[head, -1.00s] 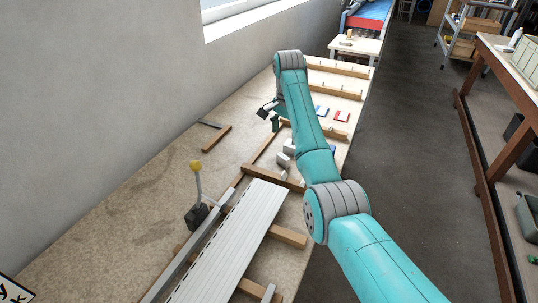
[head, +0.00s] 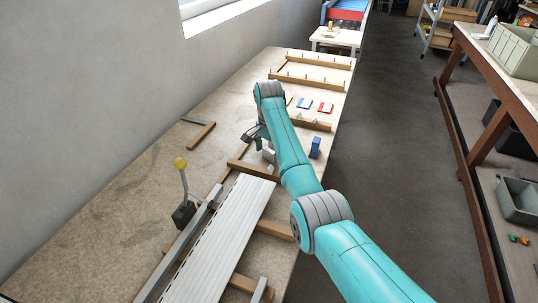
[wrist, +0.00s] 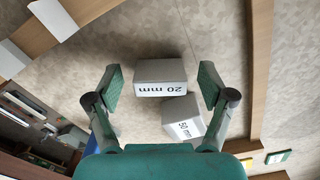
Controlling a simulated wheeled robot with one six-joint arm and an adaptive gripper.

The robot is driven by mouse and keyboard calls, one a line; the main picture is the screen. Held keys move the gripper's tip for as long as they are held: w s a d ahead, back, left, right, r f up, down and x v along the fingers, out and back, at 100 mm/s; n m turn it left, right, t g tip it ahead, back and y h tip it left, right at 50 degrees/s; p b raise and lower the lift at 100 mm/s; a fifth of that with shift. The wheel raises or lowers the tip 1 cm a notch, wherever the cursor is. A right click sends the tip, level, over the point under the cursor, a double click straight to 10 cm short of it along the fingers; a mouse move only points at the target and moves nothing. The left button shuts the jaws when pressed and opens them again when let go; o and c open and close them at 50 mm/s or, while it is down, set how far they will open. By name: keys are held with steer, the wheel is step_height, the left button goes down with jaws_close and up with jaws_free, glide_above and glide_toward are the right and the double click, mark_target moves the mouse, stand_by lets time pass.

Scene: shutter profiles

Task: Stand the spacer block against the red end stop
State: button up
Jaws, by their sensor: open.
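Two grey spacer blocks lie on the bench under my gripper. One, marked "20 mm" (wrist: 160,78), sits between the open fingers in the wrist view, with gaps on both sides. The other, marked "50 mm" (wrist: 183,118), lies just beside it, close to the right finger. My gripper (wrist: 162,84) is open and empty. In the head view my gripper (head: 256,141) hangs over the bench, partly behind my arm, near the grey blocks (head: 268,154). A small flat red piece (head: 325,107) lies farther along the bench; I cannot tell whether it is the red end stop.
A blue block (head: 315,147) stands right of my arm. Wooden rails (head: 252,170) border the blocks. A long white profile (head: 220,235) and a yellow-knobbed lever (head: 181,180) are nearer. The left part of the bench (head: 110,190) is mostly clear.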

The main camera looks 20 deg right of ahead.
steer(key=c, duration=1.4)
